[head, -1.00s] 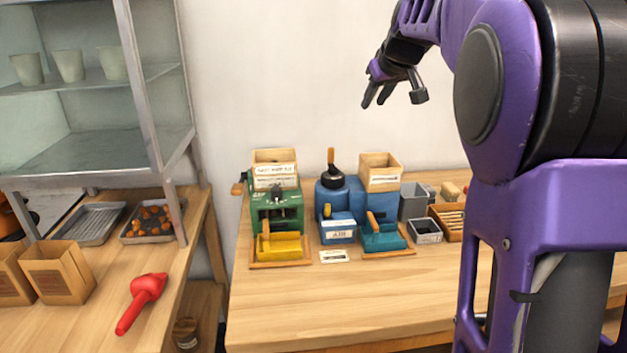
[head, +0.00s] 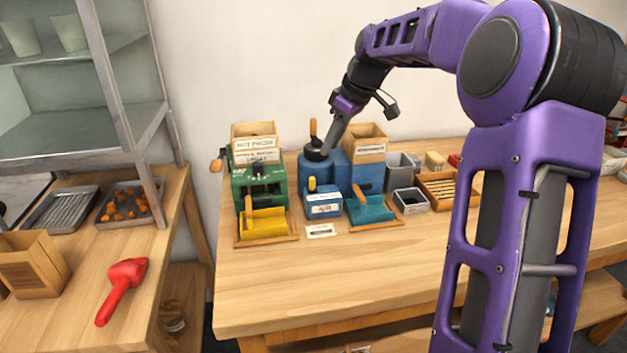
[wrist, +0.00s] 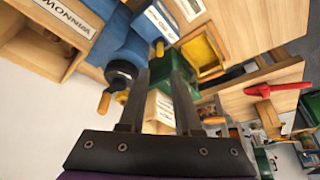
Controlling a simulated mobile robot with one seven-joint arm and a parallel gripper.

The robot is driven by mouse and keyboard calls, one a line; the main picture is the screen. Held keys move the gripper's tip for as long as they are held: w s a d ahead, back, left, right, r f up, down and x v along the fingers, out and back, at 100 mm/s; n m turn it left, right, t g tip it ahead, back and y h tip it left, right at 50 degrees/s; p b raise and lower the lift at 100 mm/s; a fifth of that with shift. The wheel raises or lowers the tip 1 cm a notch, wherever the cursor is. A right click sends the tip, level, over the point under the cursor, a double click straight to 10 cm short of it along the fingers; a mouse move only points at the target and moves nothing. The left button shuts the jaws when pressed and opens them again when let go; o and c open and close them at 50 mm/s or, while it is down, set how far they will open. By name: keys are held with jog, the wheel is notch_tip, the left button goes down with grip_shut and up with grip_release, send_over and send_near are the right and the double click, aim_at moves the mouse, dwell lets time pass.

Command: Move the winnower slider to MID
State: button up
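The blue winnower (head: 367,177) stands on the bench with a wooden hopper (head: 364,143) on top and a teal tray (head: 370,211) in front. A small blue box labelled AIR (head: 323,206) stands at its front left. A yellow knob (head: 312,184), seemingly the slider, sticks up from this box; its setting cannot be read. The knob also shows in the wrist view (wrist: 160,48), beyond the fingertips. My gripper (wrist: 162,75) is open and empty, its fingers apart. In the head view my gripper (head: 329,142) is above and behind the AIR box, near the black cap (head: 317,150).
A green press (head: 262,185) with a yellow tray (head: 263,223) stands close on the left. An upright wooden handle (head: 313,128) rises beside my fingers. Grey bins (head: 410,200) stand to the right. A white card (head: 321,231) lies in front; the bench front is clear.

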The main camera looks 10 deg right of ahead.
aim_at(314, 178)
jog(key=b+x, duration=0.1)
jog(key=x, duration=1.1)
jog(key=shift+f+b, duration=0.15)
jog(key=shift+b, duration=0.15)
grip_shut()
jog(key=shift+w, duration=0.1)
dwell(0.7)
